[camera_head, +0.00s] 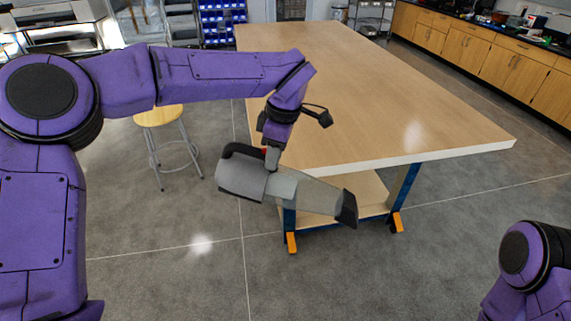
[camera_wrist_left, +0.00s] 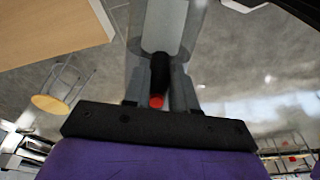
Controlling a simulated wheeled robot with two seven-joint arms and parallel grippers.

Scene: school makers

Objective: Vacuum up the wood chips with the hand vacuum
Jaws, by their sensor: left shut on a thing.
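My left gripper (camera_head: 272,158) is shut on the hand vacuum (camera_head: 290,187), a grey tool with a black handle and a dark nozzle. The vacuum hangs in the air in front of the table's near left corner, its nozzle pointing right and slightly down. I see no wood chips in either view. My right gripper is out of view; only a part of my right arm shows at the lower right.
A large wooden table (camera_head: 380,95) with a bare top and a lower shelf stands ahead. A round stool (camera_head: 160,117) stands left of it. Wooden cabinets (camera_head: 480,50) line the right wall, and blue bins (camera_head: 222,20) stand at the back. The grey floor in front is clear.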

